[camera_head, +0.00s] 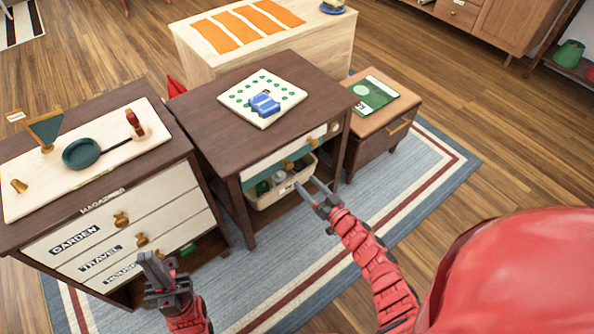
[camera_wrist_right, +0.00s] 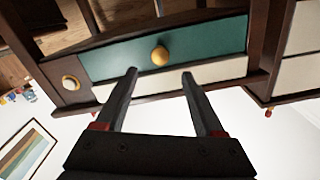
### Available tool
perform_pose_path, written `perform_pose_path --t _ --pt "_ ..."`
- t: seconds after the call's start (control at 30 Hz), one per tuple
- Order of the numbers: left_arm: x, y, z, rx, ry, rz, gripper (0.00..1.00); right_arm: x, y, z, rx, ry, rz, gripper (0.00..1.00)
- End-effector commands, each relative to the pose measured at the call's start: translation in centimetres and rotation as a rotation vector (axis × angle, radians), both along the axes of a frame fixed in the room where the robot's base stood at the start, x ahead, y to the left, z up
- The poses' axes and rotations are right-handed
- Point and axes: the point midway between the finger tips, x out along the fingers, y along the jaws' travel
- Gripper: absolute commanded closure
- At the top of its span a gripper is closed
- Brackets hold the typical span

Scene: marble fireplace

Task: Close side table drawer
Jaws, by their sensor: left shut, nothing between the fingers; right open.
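A dark wooden side table (camera_head: 205,112) stands in the middle of the head view. In the right wrist view the front looks upside down, with the teal panel (camera_wrist_right: 210,45) and a brass knob (camera_wrist_right: 160,56) ahead of the fingers. I cannot tell how far the drawer stands out. My right gripper (camera_head: 315,188) is open and empty in front of the table, apart from the knob; its fingers (camera_wrist_right: 158,75) frame the knob. My left gripper (camera_head: 158,268) is shut and empty by the left cabinet.
A cream bin (camera_head: 268,198) with items sits under the side table. A cabinet with labelled drawers (camera_head: 100,245) stands left. A small brown cabinet (camera_head: 375,140) with a green book (camera_head: 375,93) stands right. A white board (camera_head: 250,82) with a blue object lies on the table. The rug (camera_head: 270,260) in front is clear.

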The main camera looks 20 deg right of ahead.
Motion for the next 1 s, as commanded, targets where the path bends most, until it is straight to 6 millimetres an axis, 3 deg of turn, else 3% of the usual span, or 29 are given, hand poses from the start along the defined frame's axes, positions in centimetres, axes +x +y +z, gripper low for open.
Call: perform_pose_path --t 0.2,0.4,1.0 --pt "0.0 0.0 1.0 0.0 0.0 0.0 1.0 -5.2 -1.9 0.1 -0.001 0.002 0.0 0.3" --pt "0.0 0.0 1.2 0.0 0.0 0.0 1.0 -7.8 -2.9 0.0 0.0 0.002 -0.003 0.3" --pt "0.0 0.0 1.2 0.0 0.0 0.0 1.0 -8.4 -3.1 0.0 0.001 -0.002 -0.001 0.3"
